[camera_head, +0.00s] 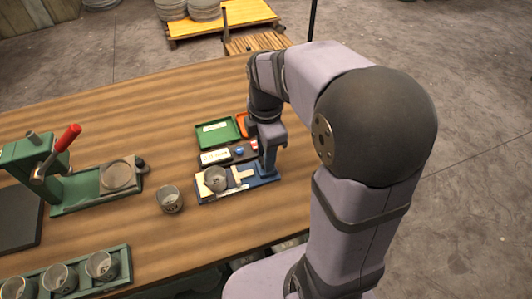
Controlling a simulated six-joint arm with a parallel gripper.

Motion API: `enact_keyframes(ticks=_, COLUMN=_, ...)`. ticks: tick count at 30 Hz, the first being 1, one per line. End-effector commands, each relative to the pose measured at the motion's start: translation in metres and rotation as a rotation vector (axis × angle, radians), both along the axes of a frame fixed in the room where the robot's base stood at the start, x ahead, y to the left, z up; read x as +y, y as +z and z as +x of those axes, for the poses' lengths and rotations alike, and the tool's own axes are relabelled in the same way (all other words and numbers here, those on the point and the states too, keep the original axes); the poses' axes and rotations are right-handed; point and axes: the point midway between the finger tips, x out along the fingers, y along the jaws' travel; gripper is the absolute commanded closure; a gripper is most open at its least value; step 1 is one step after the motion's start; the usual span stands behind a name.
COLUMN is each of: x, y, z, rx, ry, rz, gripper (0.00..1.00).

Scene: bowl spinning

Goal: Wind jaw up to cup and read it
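A small grey cup (215,179) sits on the blue measuring fixture (262,181), toward its left end. A cream T-shaped piece (240,174), which looks like the jaw, stands just right of the cup. I cannot tell whether they touch. A pale strip (230,190), perhaps the scale, runs along the fixture's front edge; its marks are too small to read. My gripper (267,160) points down at the fixture's right end. Its fingertips are small and partly merge with the blue parts there, so their opening and any grip on a winding knob are unclear.
Another grey cup (170,199) stands on the table left of the fixture. Behind the fixture lie a dark tray (232,156), a green tray (216,132) and an orange tray (243,124). A green press (50,170) with a red handle and a cup rack (122,266) are at left.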

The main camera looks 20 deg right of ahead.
Motion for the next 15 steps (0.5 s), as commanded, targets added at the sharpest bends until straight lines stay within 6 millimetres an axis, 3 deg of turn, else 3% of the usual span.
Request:
enact_keyframes(ticks=3, x=0.0, y=0.0003, z=-0.0006, rx=0.002, ry=0.0, rz=0.0, gripper=0.91)
enact_keyframes(ticks=15, x=0.0, y=0.0015, z=-0.0006, rx=0.003, ry=-0.06, rz=0.0, gripper=0.91)
